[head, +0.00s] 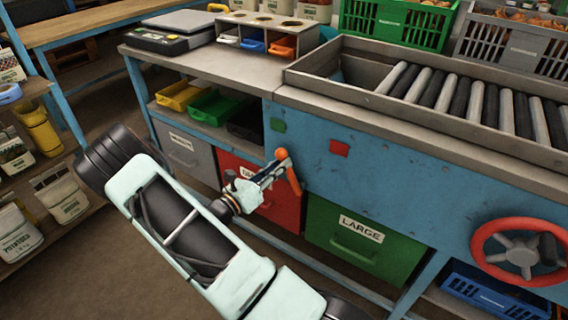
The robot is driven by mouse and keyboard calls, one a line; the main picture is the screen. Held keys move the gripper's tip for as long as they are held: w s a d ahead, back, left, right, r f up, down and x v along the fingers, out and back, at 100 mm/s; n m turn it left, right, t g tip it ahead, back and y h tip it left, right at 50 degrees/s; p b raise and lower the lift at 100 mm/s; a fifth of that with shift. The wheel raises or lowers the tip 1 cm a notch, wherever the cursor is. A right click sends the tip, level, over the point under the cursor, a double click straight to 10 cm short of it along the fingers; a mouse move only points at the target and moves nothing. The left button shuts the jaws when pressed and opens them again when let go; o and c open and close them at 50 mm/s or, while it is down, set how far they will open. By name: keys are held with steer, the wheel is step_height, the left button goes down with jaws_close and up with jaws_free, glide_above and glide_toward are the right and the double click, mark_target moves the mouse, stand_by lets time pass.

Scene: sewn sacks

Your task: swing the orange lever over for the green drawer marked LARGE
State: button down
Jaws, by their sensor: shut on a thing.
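The orange lever (293,180) is on the blue front of the bench, with its round knob (281,153) at the top. It stands nearly upright, tilted slightly left, between a green square mark (278,125) and a red square mark (340,147). My gripper (283,166) is shut on the lever just below the knob; the fingers hide part of it. The green drawer (380,256) marked LARGE is closed, below and to the right of the lever. A red drawer (287,209) sits behind my gripper, its label partly hidden.
A grey drawer (185,152) is at the left. A red handwheel (520,252) stands out at the lower right, above a blue crate (480,290). A roller conveyor (440,100) runs along the bench top. Shelves with sacks (62,200) stand left of my arm.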

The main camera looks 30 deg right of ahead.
steer(key=shift+w+a+r, duration=0.1)
steer(key=shift+w+r, duration=0.05)
steer(key=shift+w, duration=0.15)
steer(key=c, duration=1.8)
jaws_free()
steer(key=shift+s+a, duration=0.1)
steer(key=v, duration=1.2)
